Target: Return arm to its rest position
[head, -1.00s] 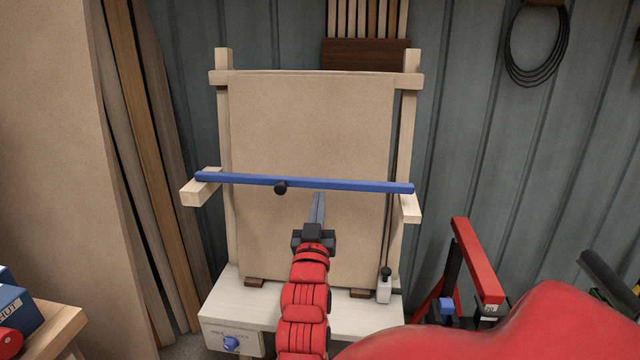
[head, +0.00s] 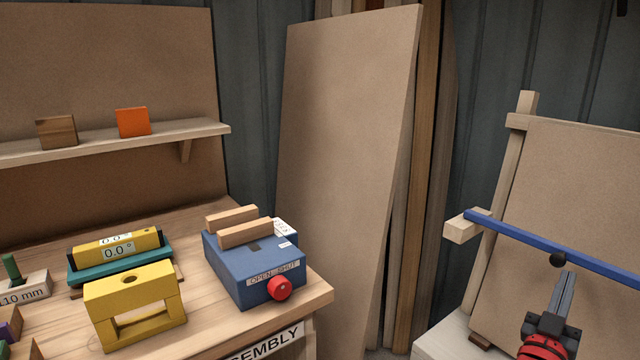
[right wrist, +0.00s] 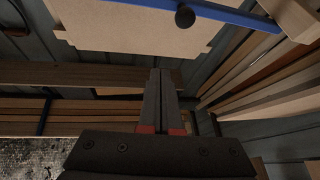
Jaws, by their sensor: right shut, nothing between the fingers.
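My right arm comes in at the lower right of the head view, red with a dark gripper (head: 566,286). This right gripper is shut and empty, its fingers together in front of the upright tan board (head: 580,190). In the right wrist view the gripper (right wrist: 160,75) also shows with its two fingers pressed together. A blue bar (head: 545,240) with a black knob (head: 557,260) lies across the board, above the fingertips. It also shows in the right wrist view (right wrist: 235,14). My left gripper is not in view.
A workbench (head: 190,315) at left holds a blue OPEN/SHUT box (head: 240,265) with a red knob, a yellow block (head: 130,300) and a level (head: 118,250). A shelf (head: 90,143) carries two small blocks. A large panel (head: 345,150) leans between bench and board.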

